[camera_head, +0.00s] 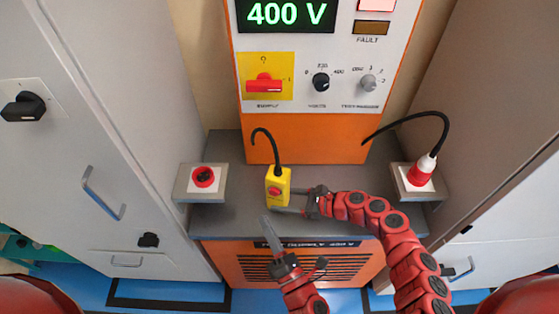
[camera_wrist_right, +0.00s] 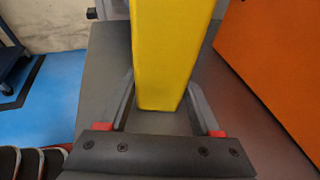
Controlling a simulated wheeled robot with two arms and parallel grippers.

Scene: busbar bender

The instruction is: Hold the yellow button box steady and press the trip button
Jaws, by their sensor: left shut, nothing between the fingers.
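The yellow button box (camera_head: 283,182) stands upright over the grey ledge, with a black cable at its top and a small reddish button (camera_head: 274,188) on its front. My right gripper (camera_head: 287,208) reaches it from the right, low down. In the right wrist view the box (camera_wrist_right: 168,50) is between the two fingers (camera_wrist_right: 162,88), which meet its sides. My left gripper (camera_head: 265,219) is shut and empty, pointing up just below and left of the box, apart from it. The right wrist view does not show the button.
A grey ledge (camera_head: 225,220) runs below the orange cabinet (camera_head: 310,138) with its knobs and 400 V display. A red socket (camera_head: 204,177) sits at left, and a red plug (camera_head: 422,171) with a black cable at right. Grey cabinets flank both sides.

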